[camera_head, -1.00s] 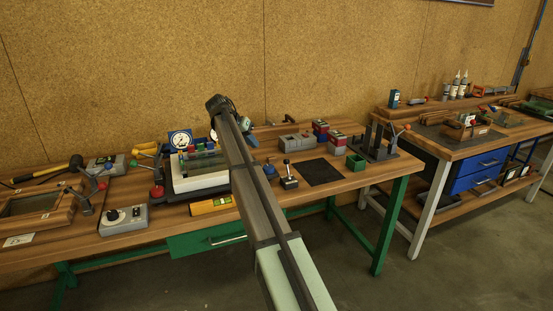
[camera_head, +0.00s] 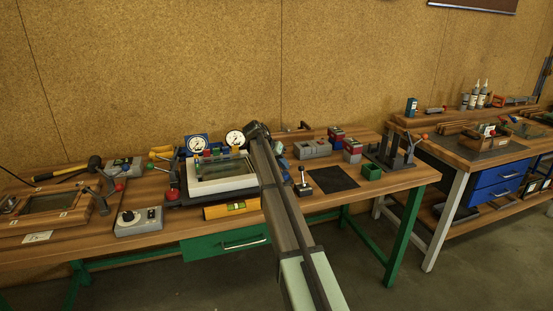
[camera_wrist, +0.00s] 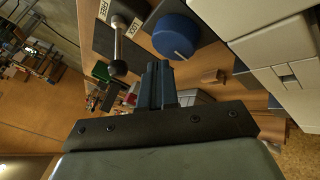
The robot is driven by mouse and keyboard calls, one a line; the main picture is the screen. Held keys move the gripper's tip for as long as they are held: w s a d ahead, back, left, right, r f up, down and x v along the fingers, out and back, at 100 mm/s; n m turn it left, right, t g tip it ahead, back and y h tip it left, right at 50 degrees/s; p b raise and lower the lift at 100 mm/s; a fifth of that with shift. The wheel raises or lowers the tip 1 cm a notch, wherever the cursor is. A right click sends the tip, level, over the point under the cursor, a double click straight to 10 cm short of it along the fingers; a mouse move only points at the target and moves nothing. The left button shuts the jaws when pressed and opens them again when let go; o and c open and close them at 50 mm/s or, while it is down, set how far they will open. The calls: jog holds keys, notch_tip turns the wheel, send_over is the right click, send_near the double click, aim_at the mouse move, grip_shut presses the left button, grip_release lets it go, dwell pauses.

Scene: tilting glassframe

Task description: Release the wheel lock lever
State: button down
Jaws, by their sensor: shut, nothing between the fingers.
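The wheel lock lever (camera_wrist: 117,46) is a metal rod with a dark ball end on a plate marked FREE and LOCK, upper left in the wrist view. Its ball lies left of my gripper (camera_wrist: 157,72), with a visible gap between them. The fingers are shut and empty. A blue round knob (camera_wrist: 176,36) is just beyond the fingertips. In the head view a small lever (camera_head: 303,176) with a dark ball stands on the bench just right of my arm. My fingers and the blue knob are hidden there. I cannot tell which mark the lever is set to.
A white-framed glass panel (camera_head: 222,184) and a yellow level (camera_head: 232,208) lie left of my arm. Two dials (camera_head: 235,138) stand behind. A dark mat (camera_head: 333,178), a green box (camera_head: 371,172) and a grey fixture (camera_head: 390,160) are to the right.

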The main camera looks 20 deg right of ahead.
aim_at(302, 175)
jog(key=shift+s+d+r, duration=0.15)
jog(key=shift+s+d, duration=0.4)
jog(key=shift+d, duration=0.15)
jog(key=shift+s+d+r, duration=0.1)
jog(key=shift+s+d, duration=0.4)
jog(key=shift+d, duration=0.15)
jog(key=shift+s+r+t, duration=0.15)
jog(key=shift+s+t, duration=0.15)
jog(key=shift+s, duration=0.05)
